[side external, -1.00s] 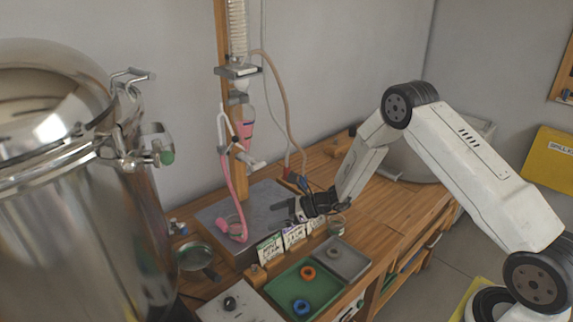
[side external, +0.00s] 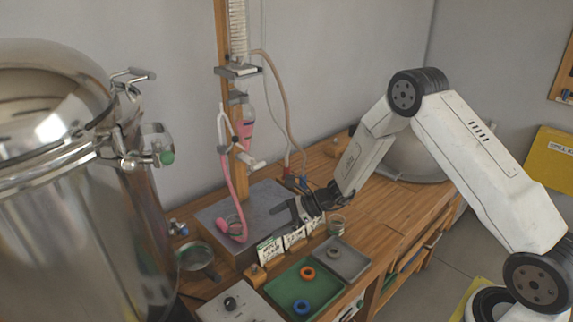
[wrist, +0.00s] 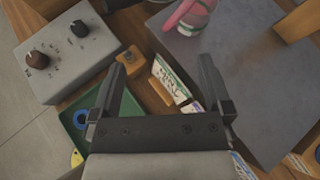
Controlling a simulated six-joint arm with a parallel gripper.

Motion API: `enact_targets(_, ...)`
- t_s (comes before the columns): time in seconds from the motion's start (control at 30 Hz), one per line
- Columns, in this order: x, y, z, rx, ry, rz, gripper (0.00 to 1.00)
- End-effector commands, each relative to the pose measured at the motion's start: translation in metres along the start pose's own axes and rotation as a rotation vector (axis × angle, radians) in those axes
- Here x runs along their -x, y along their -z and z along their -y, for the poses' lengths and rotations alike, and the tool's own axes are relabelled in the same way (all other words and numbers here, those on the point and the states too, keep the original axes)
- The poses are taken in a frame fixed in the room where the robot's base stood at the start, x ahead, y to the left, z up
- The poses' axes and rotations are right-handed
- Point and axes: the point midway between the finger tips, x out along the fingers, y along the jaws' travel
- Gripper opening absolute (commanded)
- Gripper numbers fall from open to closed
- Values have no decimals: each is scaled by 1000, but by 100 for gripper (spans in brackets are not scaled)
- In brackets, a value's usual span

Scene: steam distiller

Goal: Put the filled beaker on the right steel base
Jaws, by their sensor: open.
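My gripper (side external: 294,208) is open and empty, over the slab's right front part near the cards. In the wrist view its jaws (wrist: 160,68) are spread apart, with the slab (wrist: 240,85) to the right and the pink bulb (wrist: 185,12) at the top. I cannot make out a separate right base.
Upright label cards (side external: 270,250) line the slab's front edge. A green tray (side external: 285,288) with orange and blue rings, a grey tray (side external: 352,262) and a control box (side external: 235,305) lie in front. A wooden post (side external: 222,40) carries glassware and hoses. A steel boiler (side external: 70,220) fills the left.

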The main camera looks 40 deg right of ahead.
Motion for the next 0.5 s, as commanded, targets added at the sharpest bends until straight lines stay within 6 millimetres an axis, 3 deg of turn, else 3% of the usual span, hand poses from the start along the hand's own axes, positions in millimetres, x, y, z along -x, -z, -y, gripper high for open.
enact_targets(0.2, 22, -18, -48, 270, -190, -142, 100)
enact_targets(0.5, 69, -26, -107, 713, -447, -330, 100)
